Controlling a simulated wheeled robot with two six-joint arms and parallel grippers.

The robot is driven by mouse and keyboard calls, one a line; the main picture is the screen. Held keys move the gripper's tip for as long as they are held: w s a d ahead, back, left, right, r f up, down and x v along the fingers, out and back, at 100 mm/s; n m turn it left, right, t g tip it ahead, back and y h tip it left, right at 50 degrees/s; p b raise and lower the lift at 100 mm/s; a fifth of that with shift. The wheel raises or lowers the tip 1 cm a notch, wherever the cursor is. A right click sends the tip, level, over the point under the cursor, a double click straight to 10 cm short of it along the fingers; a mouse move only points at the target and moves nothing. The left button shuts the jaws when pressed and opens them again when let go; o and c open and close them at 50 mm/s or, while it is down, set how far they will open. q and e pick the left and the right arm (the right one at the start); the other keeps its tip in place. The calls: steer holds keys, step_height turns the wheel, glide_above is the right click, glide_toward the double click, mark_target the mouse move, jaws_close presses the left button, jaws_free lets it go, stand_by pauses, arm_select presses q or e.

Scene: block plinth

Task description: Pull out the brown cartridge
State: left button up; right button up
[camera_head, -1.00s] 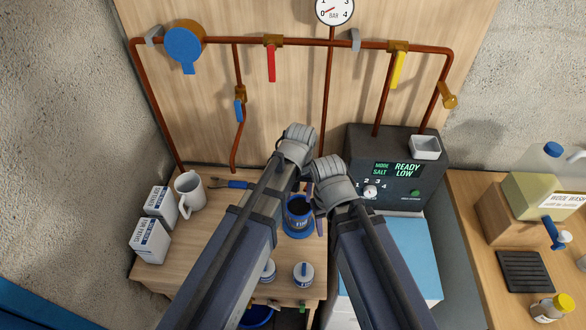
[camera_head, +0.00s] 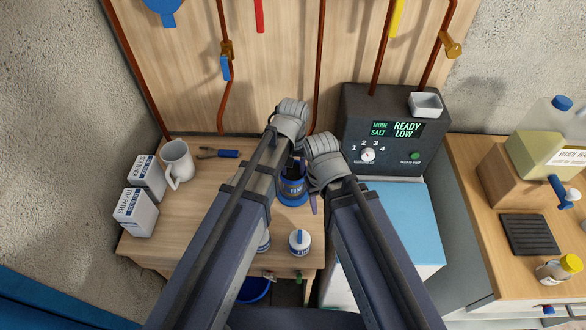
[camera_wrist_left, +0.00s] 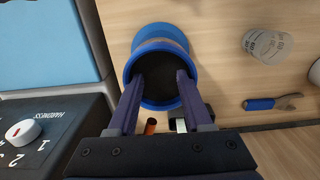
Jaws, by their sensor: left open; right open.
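A blue cup (camera_head: 293,192) with a label stands on the wooden table, partly hidden by my arms. In the left wrist view its blue rim (camera_wrist_left: 160,45) and dark inside show. My left gripper (camera_wrist_left: 160,76) is open, its two fingers apart in front of the cup's mouth; I cannot tell how deep they reach. A small orange-brown piece (camera_wrist_left: 150,126) shows between the finger bases beside a whitish one; it may be the brown cartridge, but most is hidden. My right gripper (camera_head: 314,200) is beside the cup's right side, mostly hidden by its wrist.
A grey machine (camera_head: 395,125) with a dial and display stands at the back right. A small white-blue jar (camera_head: 299,242) stands in front. Copper pipes (camera_head: 320,60) run up the back board.

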arm_select(q)
steer(key=shift+f, duration=0.45)
steer(key=shift+r, duration=0.1)
steer(key=shift+c, duration=0.3)
jaws_close()
stand_by(1.6)
